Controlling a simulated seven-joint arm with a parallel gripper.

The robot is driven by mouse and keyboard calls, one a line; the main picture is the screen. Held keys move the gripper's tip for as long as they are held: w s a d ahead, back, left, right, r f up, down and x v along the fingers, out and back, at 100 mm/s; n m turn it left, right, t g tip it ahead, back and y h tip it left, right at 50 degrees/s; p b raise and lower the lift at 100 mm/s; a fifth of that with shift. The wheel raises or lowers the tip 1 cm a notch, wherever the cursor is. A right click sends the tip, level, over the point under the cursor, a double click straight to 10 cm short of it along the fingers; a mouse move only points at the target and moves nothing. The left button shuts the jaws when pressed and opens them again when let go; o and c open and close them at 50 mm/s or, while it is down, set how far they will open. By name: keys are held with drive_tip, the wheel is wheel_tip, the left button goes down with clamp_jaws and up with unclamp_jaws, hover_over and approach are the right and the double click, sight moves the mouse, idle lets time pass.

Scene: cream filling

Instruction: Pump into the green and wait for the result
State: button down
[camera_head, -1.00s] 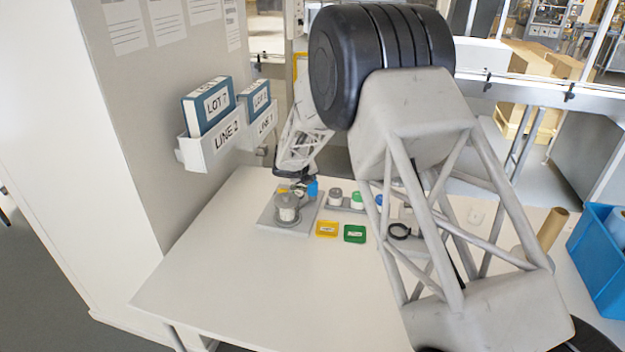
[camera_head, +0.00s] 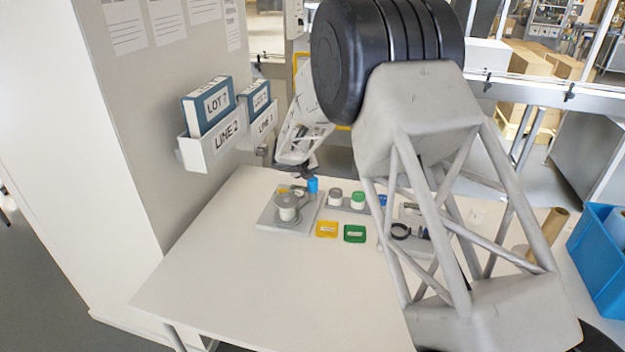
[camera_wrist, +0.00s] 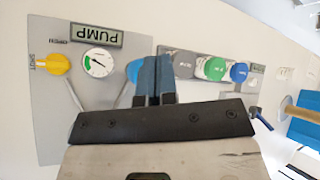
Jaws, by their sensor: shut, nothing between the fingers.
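My gripper (camera_wrist: 155,80) is shut and empty; its bluish fingertips sit side by side above the pump station. In the head view my gripper (camera_head: 304,173) is just behind the pump's grey base plate (camera_head: 275,222). The wrist view shows the upside-down PUMP label (camera_wrist: 97,36), a yellow knob (camera_wrist: 59,64) and a round dial (camera_wrist: 97,62) with a green sector and a needle. A blue part (camera_wrist: 134,70) is partly hidden by the fingers. A green-lidded jar (camera_head: 357,200) stands in a rack to the right.
A yellow pad (camera_head: 327,229) and a green pad (camera_head: 354,233) lie in front. The table's front is clear.

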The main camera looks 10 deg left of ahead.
drive_tip(key=shift+r, duration=0.35)
drive_tip(key=shift+r, duration=0.1)
drive_tip(key=shift+r, duration=2.95)
idle(1.0)
drive_tip(key=shift+r, duration=1.35)
drive_tip(key=shift+f, duration=0.1)
drive_tip(key=shift+f, duration=4.25)
